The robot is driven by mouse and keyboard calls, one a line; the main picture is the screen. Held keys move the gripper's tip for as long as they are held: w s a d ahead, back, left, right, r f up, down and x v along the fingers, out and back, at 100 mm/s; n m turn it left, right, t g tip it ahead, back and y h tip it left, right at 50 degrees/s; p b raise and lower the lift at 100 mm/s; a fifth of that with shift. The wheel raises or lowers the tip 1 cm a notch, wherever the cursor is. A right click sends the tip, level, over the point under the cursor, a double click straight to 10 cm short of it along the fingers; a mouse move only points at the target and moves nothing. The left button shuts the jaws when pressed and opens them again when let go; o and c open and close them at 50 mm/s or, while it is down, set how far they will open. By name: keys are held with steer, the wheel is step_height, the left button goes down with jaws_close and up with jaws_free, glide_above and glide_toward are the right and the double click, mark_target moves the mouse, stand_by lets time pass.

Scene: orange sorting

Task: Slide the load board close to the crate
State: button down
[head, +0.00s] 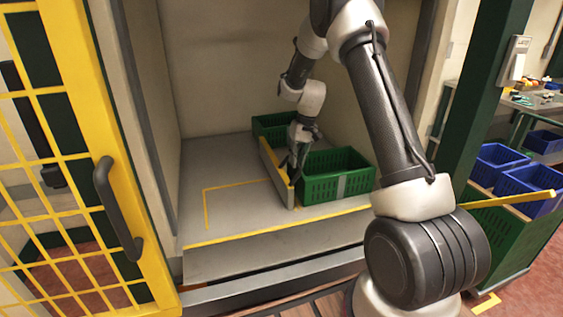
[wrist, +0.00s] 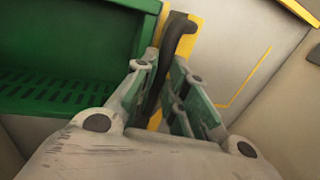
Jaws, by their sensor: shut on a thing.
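My gripper (head: 294,168) is at the board's top, beside the crate. In the wrist view my gripper (wrist: 160,90) is shut on the dark handle (wrist: 176,35) of the board, whose yellow part (wrist: 191,35) shows behind. The crate (wrist: 65,95) fills the left there. The fingers hide the handle's lower part.
A second green crate (head: 268,126) stands behind, partly hidden. A yellow outline (head: 206,208) marks clear deck left of the board. Walls close the bay behind and at the left. A yellow mesh door (head: 60,150) stands at the left. Blue bins (head: 520,188) are outside at the right.

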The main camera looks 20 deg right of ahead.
steer(key=shift+d, duration=0.65)
steer(key=c, duration=1.5)
jaws_free()
steer(key=shift+o, duration=0.2)
steer(key=shift+r, duration=0.1)
step_height(320, 180, up, 12)
steer(key=d, duration=0.2)
steer(key=shift+d, duration=0.15)
